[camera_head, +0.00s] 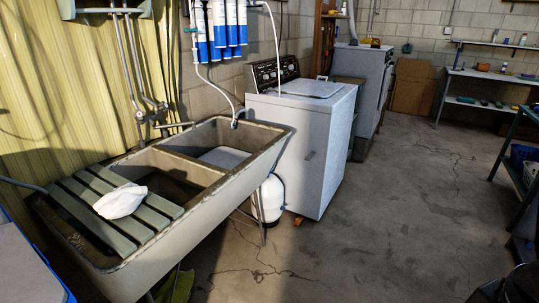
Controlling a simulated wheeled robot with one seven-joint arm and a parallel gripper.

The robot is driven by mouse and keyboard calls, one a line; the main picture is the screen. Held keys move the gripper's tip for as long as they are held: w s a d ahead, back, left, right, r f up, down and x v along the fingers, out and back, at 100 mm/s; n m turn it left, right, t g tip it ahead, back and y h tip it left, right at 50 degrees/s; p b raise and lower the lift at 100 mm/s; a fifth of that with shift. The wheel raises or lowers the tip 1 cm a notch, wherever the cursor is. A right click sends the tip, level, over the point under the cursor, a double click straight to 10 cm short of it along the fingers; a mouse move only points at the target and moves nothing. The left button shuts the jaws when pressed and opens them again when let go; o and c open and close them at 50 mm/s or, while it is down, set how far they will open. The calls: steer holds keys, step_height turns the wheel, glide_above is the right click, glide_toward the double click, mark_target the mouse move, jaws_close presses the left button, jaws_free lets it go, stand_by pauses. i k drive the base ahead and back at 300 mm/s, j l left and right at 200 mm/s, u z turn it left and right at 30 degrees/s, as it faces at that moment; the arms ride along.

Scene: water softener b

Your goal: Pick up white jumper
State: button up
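A crumpled white cloth (120,201), which looks like the white jumper, lies on a slatted board (82,215). The board rests across the left end of a grey double-basin sink (190,222). The cloth is in the left part of the head view, and nothing covers it. My gripper does not show in this view, so I cannot see whether it is open or shut.
A white washing machine (305,140) stands beyond the sink. A white tank (269,198) sits under the sink's right end. Blue-and-white filter cartridges (220,28) and a tap (158,108) are above it. Shelves (490,75) line the right. The concrete floor (385,210) is mostly open.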

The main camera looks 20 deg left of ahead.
mark_target(126, 200)
steer(key=i+u, duration=0.4)
steer(key=i+l+u, duration=0.1)
steer(key=i+u, duration=0.35)
steer(key=i, duration=0.15)
steer(key=i+l+u, duration=0.85)
steer(key=i+j+u, duration=0.1)
steer(key=u, duration=1.25)
steer(key=i+l+z, duration=0.3)
steer(key=l, duration=0.2)
